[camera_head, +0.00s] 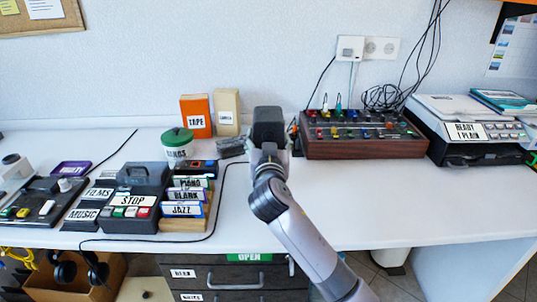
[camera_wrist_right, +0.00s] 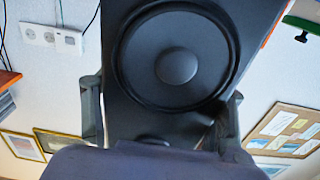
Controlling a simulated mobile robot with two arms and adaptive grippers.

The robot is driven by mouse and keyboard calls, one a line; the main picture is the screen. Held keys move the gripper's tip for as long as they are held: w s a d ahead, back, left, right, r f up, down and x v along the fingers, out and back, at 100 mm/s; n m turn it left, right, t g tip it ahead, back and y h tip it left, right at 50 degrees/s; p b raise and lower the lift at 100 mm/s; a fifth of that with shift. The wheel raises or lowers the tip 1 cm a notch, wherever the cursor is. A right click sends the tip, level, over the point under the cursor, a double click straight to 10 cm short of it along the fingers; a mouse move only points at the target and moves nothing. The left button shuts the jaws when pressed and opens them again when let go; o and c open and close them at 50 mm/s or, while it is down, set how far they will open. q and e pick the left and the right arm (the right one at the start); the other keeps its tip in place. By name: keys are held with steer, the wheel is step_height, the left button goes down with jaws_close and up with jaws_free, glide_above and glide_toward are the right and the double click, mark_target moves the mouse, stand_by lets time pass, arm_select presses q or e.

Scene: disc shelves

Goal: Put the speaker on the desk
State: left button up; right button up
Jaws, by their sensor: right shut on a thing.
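The speaker (camera_head: 268,124) is a dark upright box near the back of the white desk (camera_head: 330,200). In the right wrist view the speaker (camera_wrist_right: 125,100) fills the middle, its round cone facing the camera. My right gripper (camera_head: 268,150) is shut on it, with one finger on each side in the wrist view (camera_wrist_right: 163,105). The head view does not clearly show whether its base touches the desk; the gripper hides it. My left gripper is not in view.
A wood-sided mixer (camera_head: 360,148) stands right of the speaker. Left are a green-lidded jar (camera_head: 177,143), an orange box (camera_head: 196,116), a beige box (camera_head: 227,112) and a STOP player (camera_head: 133,205). A black cable (camera_head: 220,200) crosses the desk. The right front desk is clear.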

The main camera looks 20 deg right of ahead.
step_height(320, 180, down, 4)
steer(key=shift+r+b, duration=0.25)
steer(key=shift+b, duration=0.1)
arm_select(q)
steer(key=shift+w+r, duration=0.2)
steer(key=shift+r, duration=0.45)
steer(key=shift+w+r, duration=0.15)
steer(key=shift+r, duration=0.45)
arm_select(e)
steer(key=o, duration=1.7)
steer(key=shift+o, duration=0.2)
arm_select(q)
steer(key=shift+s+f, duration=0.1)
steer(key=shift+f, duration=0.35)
arm_select(e)
steer(key=v, duration=1.2)
